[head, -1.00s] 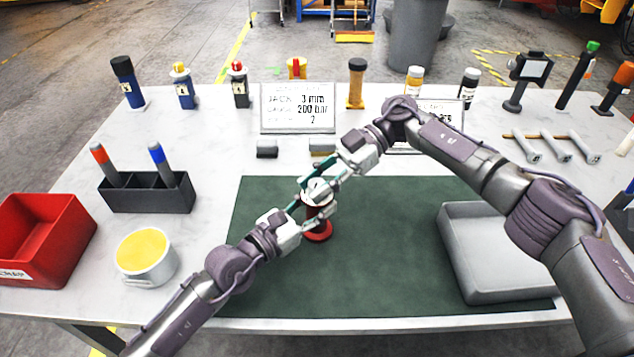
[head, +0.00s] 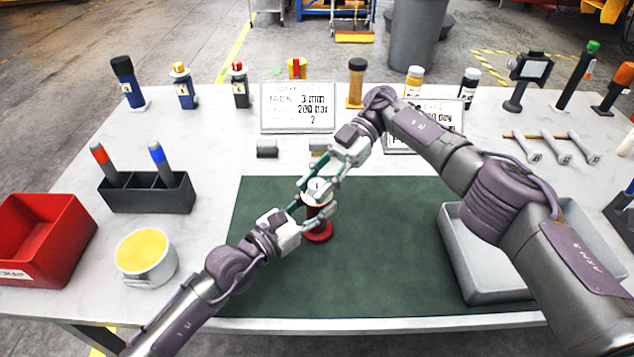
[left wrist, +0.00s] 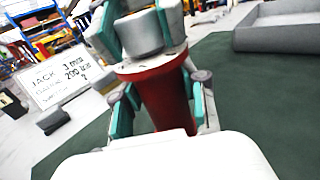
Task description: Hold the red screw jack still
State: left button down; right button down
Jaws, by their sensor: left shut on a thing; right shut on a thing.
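The red screw jack (head: 318,234) stands upright on the green mat (head: 270,275). Its red body (left wrist: 165,95) and pale top plate show in the left wrist view. My left gripper (head: 308,213) is shut on the jack's body from the left, with teal fingers on both sides of it. My right gripper (head: 318,190) is shut on the grey round head (left wrist: 138,34) at the top of the jack, above my left gripper. The fingers hide part of the jack in the head view.
A grey tray (head: 470,265) stands on the right, partly behind my right arm. A sign (head: 298,108) and several bottles stand at the back. A black pen holder (head: 147,196), a yellow-topped tin (head: 144,256) and a red bin (head: 45,240) are on the left.

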aim_at(317, 182)
jog(key=c, duration=0.8)
grip_release()
notch_tip(317, 182, up, 10)
pick_arm(q)
jog(key=c, duration=0.5)
grip_release()
jog(key=shift+c, duration=0.2)
jog(key=shift+a, duration=0.1)
